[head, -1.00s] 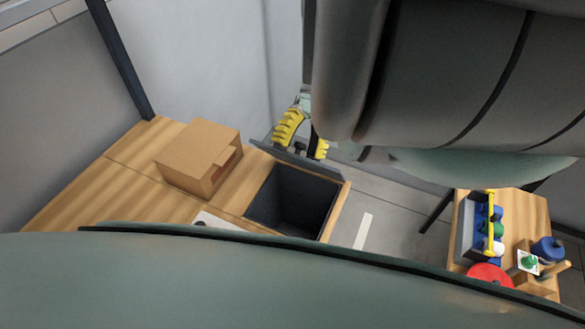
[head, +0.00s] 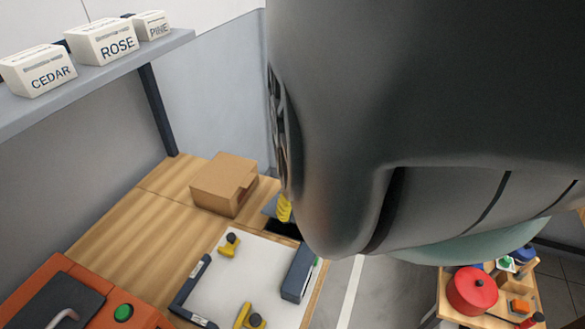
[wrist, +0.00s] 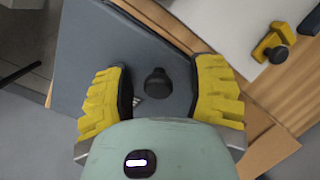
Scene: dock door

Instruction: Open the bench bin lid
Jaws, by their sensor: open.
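The bench bin (head: 283,229) shows in the head view as a small dark opening, mostly hidden by my arm. Its grey lid (head: 269,207) is raised and tilted at the far side of the opening. In the wrist view the grey lid (wrist: 95,45) fills the upper left and carries a dark round knob (wrist: 157,83). My gripper (wrist: 160,88) is open, with one yellow finger on each side of the knob and gaps between. In the head view only a yellow finger of my gripper (head: 284,208) shows.
A cardboard box (head: 222,185) stands on the wooden bench, left of the bin. A white board (head: 240,275) with yellow clamps lies in front. A red machine (head: 85,295) is at lower left, a labelled shelf (head: 100,70) above. A side table with a red pot (head: 472,291) stands right.

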